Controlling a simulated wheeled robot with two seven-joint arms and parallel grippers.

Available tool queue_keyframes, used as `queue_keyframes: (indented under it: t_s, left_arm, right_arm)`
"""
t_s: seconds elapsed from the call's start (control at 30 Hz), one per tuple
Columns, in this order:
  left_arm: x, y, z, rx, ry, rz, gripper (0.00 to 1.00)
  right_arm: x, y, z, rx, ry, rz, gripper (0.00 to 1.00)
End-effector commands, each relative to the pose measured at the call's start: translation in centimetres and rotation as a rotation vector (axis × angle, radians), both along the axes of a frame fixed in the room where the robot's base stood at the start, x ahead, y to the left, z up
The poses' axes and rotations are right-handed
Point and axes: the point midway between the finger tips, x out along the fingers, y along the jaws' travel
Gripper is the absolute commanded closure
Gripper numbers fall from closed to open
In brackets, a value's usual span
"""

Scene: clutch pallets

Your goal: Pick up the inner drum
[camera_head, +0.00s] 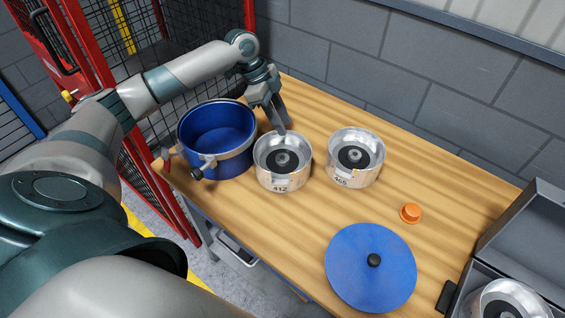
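A silver drum marked 412 (283,180) stands upright on the wooden table, with a dark ring and a grey hub inside. A second silver drum, its number reading like 465 (344,178), stands to its right. My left gripper (281,130) points down at the far rim of the 412 drum. Its fingertips are at or just above that rim; I cannot tell whether they touch it or how far apart they are. A third silver drum (507,300) shows in part in the grey case at the bottom right. My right gripper is not in view.
A blue open pot with a clamp band (217,168) stands close left of the 412 drum. A blue lid with a black knob (350,275) and an orange cap (410,213) lie to the right. The open grey case (520,235) takes the right end. A block wall runs behind.

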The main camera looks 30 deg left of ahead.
Motion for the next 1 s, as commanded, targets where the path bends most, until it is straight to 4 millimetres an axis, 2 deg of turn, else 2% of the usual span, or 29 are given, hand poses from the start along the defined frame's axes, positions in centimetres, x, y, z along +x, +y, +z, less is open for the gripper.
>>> queue_keyframes:
  t_s: [0.3,0.53,0.7,1.0]
  left_arm:
    - [0.2,-0.3,-0.3,-0.002,0.002,0.001,0.72]
    - [1.1,-1.2,-2.3,-0.002,0.005,0.001,0.72]
    - [1.4,-1.8,-4.1,0.000,0.001,0.001,0.72]
    - [1.4,-2.0,-4.7,0.001,0.002,0.001,0.72]
  right_arm:
    - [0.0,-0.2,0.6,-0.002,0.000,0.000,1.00]
    - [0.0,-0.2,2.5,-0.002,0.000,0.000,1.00]
    - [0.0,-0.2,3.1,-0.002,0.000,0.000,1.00]
    - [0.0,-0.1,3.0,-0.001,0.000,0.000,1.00]
